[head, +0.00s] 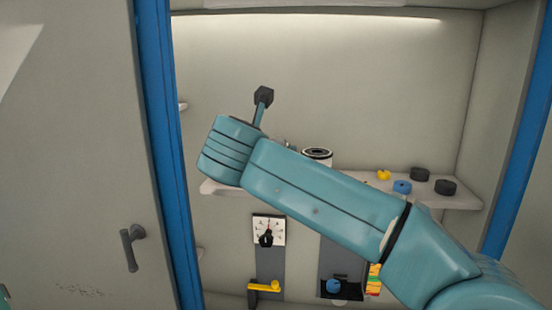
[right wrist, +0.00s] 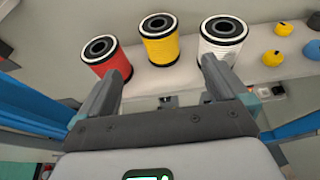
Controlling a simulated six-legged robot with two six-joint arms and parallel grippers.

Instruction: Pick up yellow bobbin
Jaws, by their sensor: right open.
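The yellow bobbin (right wrist: 167,42) stands upright on the shelf in the right wrist view, between a red bobbin (right wrist: 103,58) on its left and a white bobbin (right wrist: 222,42) on its right. My right gripper (right wrist: 162,68) is open and empty in front of them. Its left fingertip overlaps the lower part of the red bobbin in the picture and its right one that of the white bobbin; I cannot tell if they touch. In the head view my right arm hides the yellow and red bobbins and its own gripper; the white bobbin's top (head: 317,154) shows above it. My left gripper is not in view.
On the shelf's (head: 462,199) right part lie a small yellow piece (head: 384,175), a blue piece (head: 402,187) and black pieces (head: 420,174). Below are a dial (head: 268,230) and a yellow handle (head: 264,287). Blue posts (head: 165,150) frame the recess; a door handle (head: 130,247) is at left.

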